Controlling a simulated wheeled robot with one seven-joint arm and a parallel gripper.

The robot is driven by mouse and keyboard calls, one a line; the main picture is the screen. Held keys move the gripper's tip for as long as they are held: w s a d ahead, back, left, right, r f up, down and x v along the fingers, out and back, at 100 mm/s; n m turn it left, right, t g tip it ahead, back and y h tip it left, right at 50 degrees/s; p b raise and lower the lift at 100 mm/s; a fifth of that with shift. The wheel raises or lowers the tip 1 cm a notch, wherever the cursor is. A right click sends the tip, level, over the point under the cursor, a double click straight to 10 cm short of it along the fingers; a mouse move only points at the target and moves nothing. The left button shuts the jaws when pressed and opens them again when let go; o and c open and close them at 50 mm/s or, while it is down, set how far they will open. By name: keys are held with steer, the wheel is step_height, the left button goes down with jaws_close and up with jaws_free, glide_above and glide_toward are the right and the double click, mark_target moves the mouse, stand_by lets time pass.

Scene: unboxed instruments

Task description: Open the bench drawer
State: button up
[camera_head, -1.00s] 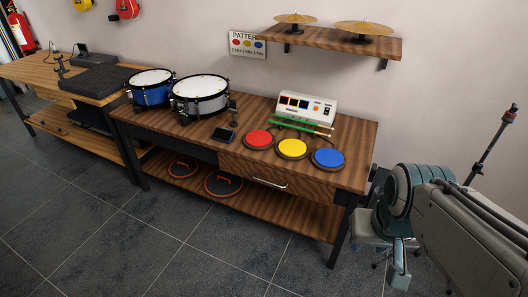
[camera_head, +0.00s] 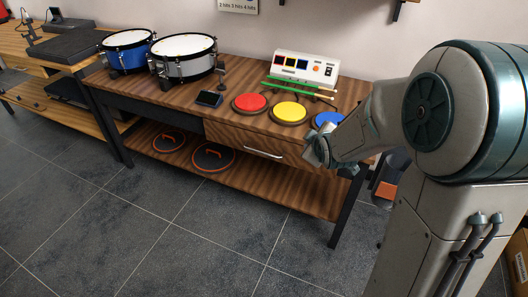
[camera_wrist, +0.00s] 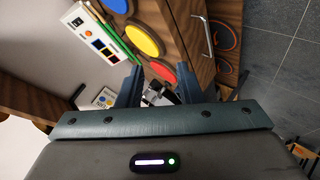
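The bench drawer (camera_head: 245,142) is a wooden front under the right part of the bench top, and it looks shut. Its pale bar handle (camera_head: 263,153) runs along the front. In the wrist view the handle (camera_wrist: 207,36) shows at upper right, beyond the fingers. My gripper (camera_head: 320,152) is in front of the bench's right end, to the right of the handle and apart from it. In the wrist view my gripper (camera_wrist: 160,82) has its two fingers spread with nothing held between them.
Red (camera_head: 250,103), yellow (camera_head: 289,112) and blue (camera_head: 329,120) pads lie on the bench top above the drawer. A white box (camera_head: 304,68) and green sticks lie behind. Two drums stand at left. A lower shelf (camera_head: 270,184) holds dark discs. The floor in front is clear.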

steer(key=w+a+f+n+t+y+b, duration=0.1)
steer(key=w+a+f+n+t+b, duration=0.15)
steer(key=f, duration=0.35)
steer(key=w+a+f+n+t+y+b, duration=0.1)
steer(key=w+a+f+n+y+b, duration=0.2)
steer(key=f, duration=0.4)
steer(key=n+t+y+b, duration=0.3)
steer(key=n+b, duration=0.4)
steer(key=b, duration=0.1)
glide_toward(262, 152)
steer(key=x, duration=0.3)
steer(key=b+x, duration=0.1)
steer(key=x, duration=0.6)
steer(key=shift+w+f+b, duration=0.2)
steer(key=shift+f+b, duration=0.05)
steer(key=shift+b, duration=0.15)
jaws_close()
